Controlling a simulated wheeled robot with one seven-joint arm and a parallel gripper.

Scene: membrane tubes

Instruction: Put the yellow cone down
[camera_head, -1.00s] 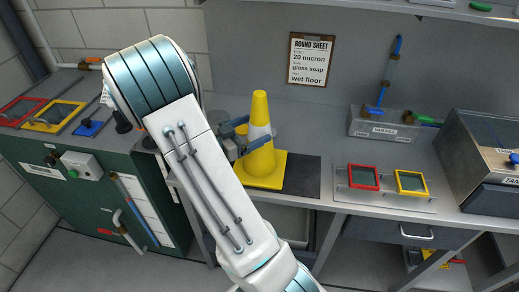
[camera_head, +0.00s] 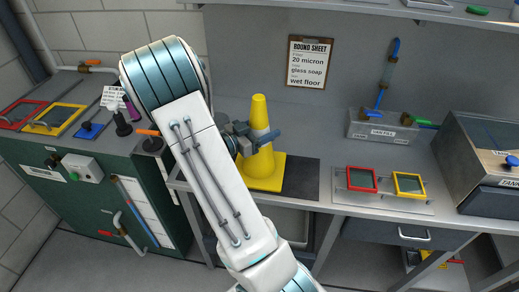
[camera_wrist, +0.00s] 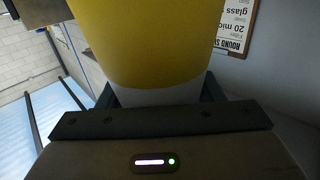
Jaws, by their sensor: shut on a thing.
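The yellow cone (camera_head: 262,176) stands upright, with a square base and a pale band, at the left part of a dark mat (camera_head: 302,180) on the bench. My gripper (camera_head: 262,138) is shut on it around the pale band, below the tip. In the wrist view the yellow cone (camera_wrist: 145,40) fills the space between the jaws (camera_wrist: 160,100). The base looks level and overlaps the mat's left side. I cannot tell whether it touches the surface. The jaws hide part of the band.
A rack with red and yellow frames (camera_head: 380,200) lies right of the mat. A grey labelled box (camera_head: 382,130) with valves stands behind it, and a tank (camera_head: 490,150) is at far right. A clipboard (camera_head: 308,62) hangs on the wall. A green cabinet (camera_head: 100,195) is at left.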

